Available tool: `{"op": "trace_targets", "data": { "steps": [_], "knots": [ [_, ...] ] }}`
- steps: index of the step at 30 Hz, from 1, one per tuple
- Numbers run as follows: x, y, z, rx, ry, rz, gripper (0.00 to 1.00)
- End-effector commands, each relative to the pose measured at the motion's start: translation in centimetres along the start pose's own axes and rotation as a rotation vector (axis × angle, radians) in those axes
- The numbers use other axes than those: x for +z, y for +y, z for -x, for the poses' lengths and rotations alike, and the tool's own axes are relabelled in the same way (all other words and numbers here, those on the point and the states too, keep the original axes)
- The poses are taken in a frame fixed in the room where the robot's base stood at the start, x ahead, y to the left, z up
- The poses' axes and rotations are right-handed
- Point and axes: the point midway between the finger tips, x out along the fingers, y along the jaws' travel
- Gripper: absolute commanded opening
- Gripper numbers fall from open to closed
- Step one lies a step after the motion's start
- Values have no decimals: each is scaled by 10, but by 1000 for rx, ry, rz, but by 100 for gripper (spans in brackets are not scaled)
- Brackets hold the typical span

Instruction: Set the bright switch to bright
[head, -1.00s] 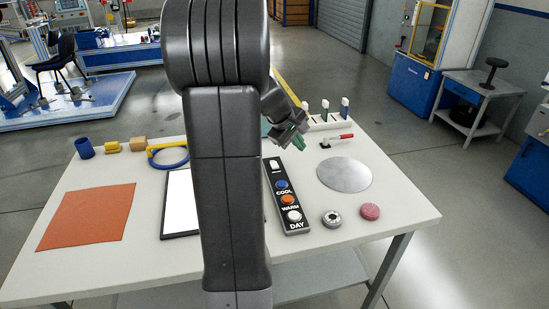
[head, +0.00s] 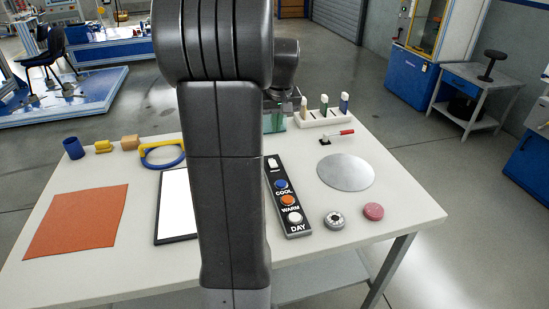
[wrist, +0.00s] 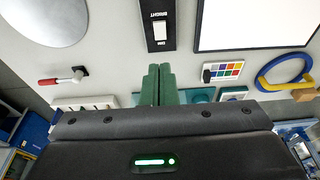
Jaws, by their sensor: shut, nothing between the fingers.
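The bright switch is a white rocker (head: 272,163) at the far end of a black control panel (head: 281,180). In the wrist view the rocker (wrist: 160,31) sits between the words BRIGHT and DIM. Its exact tilt is too small to read. My gripper (wrist: 159,68) has its green fingers together and empty, close to the panel's DIM end in the wrist picture. In the head view my gripper (head: 275,122) hangs beyond the panel's far end, partly behind my arm. The fingers do not visibly touch the switch.
The panel also carries a blue, an orange and a white button. A white screen (head: 173,205) lies left of it, a metal disc (head: 346,171) right. A red-handled lever (head: 338,135) and a rack (head: 326,117) with coloured upright pieces stand at the back right. A blue-yellow ring (wrist: 284,71) is nearby.

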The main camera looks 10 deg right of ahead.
Motion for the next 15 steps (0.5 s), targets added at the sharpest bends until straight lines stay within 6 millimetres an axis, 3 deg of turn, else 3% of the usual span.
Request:
{"op": "trace_targets", "data": {
  "steps": [8, 15],
  "knots": [
    [0, 0, -18, 0, -3, 1, 0],
    [1, 0, -68, 0, -5, 1, 0]
  ]
}}
